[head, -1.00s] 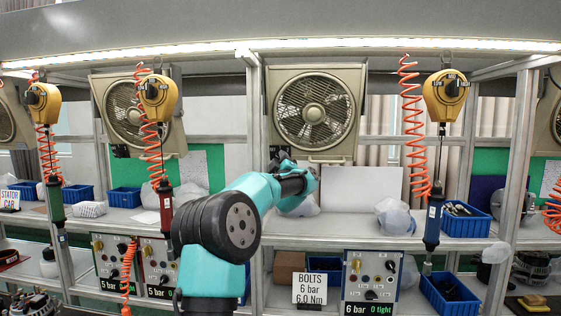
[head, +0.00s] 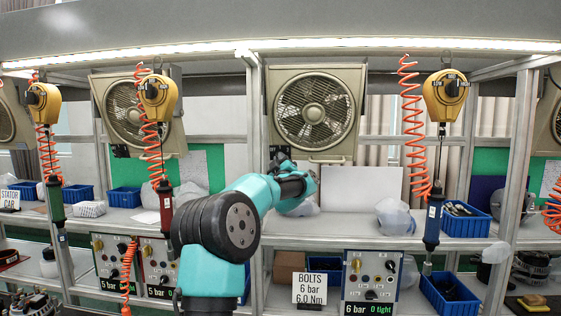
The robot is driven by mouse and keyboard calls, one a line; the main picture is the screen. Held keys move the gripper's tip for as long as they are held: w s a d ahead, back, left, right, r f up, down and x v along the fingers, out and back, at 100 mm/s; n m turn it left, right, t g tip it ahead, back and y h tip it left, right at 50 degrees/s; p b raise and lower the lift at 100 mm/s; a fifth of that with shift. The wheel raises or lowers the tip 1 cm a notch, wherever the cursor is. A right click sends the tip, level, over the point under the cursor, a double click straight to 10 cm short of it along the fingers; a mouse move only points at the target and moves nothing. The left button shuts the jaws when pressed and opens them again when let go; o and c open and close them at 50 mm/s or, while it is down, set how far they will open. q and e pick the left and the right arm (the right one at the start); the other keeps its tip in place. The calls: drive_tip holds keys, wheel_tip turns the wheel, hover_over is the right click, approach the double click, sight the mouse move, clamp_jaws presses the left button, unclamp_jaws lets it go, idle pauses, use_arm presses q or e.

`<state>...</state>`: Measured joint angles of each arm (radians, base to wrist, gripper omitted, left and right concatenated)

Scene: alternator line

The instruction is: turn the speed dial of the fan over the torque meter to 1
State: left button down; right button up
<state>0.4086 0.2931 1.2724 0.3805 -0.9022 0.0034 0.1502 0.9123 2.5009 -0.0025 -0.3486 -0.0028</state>
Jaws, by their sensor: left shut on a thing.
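A beige box fan (head: 314,112) hangs at the centre of the rack, above the upper shelf. My left arm reaches up from below. Its dark gripper (head: 279,157) is at the fan's lower left corner, shut on what appears to be the speed dial. The dial itself is hidden behind the gripper, so its setting cannot be read. I cannot pick out a torque meter; my arm covers part of the shelf below the fan. My right gripper is not in view.
A second box fan (head: 126,112) hangs to the left. Yellow tool balancers (head: 446,97) with orange coiled hoses hang on both sides. A clear bag (head: 394,217) and a blue bin (head: 465,221) stand on the right shelf. A control panel (head: 371,282) is below.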

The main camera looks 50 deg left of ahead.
use_arm(q)
drive_tip(key=m+t, duration=0.1)
drive_tip(key=m, duration=0.3)
drive_tip(key=m+t+h, duration=0.1)
drive_tip(key=m+t, duration=0.1)
drive_tip(key=m, duration=0.2)
drive_tip(key=m+t+h, duration=0.1)
drive_tip(key=m, duration=0.3)
drive_tip(key=shift+s+a+t, duration=0.1)
drive_tip(key=shift+a+t, duration=0.05)
drive_tip(key=shift+t, duration=0.25)
drive_tip(key=shift+h, duration=0.4)
drive_tip(key=c, duration=1.2)
unclamp_jaws()
drive_tip(key=shift+f, duration=0.1)
